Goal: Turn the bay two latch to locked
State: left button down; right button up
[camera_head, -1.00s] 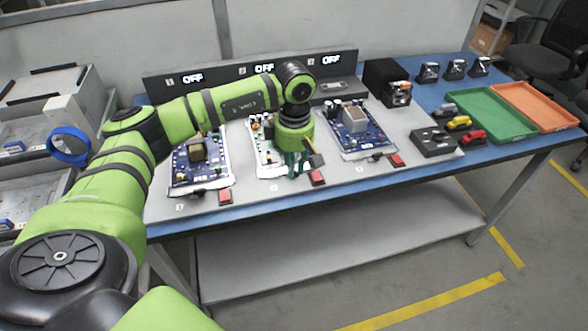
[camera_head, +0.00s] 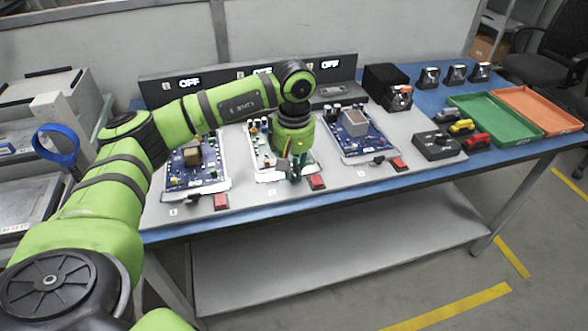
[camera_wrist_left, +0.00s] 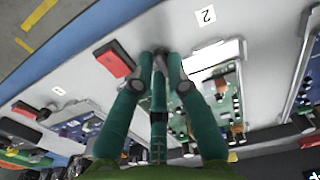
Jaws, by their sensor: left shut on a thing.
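My left gripper (camera_head: 297,175) points down at the front edge of the bay two board (camera_head: 262,150), the middle of three. In the left wrist view its green fingers (camera_wrist_left: 161,68) are closed around the small dark bay two latch (camera_wrist_left: 160,58). The latch is mostly hidden by the fingers, so I cannot tell its angle. The label "2" (camera_wrist_left: 206,16) lies beside it. A red block (camera_head: 317,182) sits just right of the gripper, and it also shows in the left wrist view (camera_wrist_left: 114,59). My right gripper is out of view.
Bay one (camera_head: 197,168) and bay three (camera_head: 357,137) boards stand either side, with dark latches (camera_head: 194,200) and (camera_head: 378,160) in front. Displays behind read OFF (camera_head: 190,82). A black control box (camera_head: 436,145), green tray (camera_head: 495,120) and orange tray (camera_head: 538,110) are at right.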

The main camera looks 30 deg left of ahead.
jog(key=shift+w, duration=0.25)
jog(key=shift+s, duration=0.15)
pick_arm(q)
jog(key=c, duration=1.2)
grip_release()
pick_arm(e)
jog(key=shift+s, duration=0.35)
